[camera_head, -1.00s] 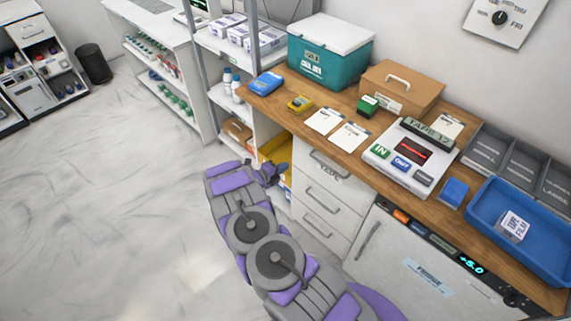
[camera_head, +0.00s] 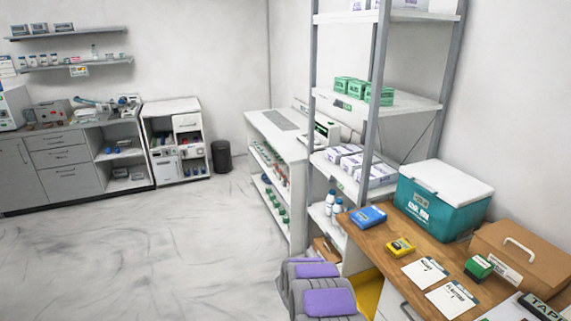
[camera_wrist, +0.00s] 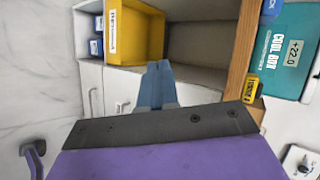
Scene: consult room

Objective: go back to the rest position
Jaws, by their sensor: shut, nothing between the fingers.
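My gripper (camera_wrist: 157,84) is shut and empty in the wrist view, its two blue-grey fingers together. It points toward an open shelf bay holding a yellow bin (camera_wrist: 135,30), and it is apart from the bin. In the head view only the purple and grey upper part of my arm shows at the bottom edge. My gripper is out of that view.
A wooden counter (camera_head: 377,238) at the right holds a teal cool box (camera_head: 440,212), a brown case (camera_head: 512,250), a blue pack (camera_head: 368,216) and papers. A metal rack (camera_head: 378,80) stands behind. Open pale floor (camera_head: 150,260) lies left, with a dark bin (camera_head: 221,157) farther back.

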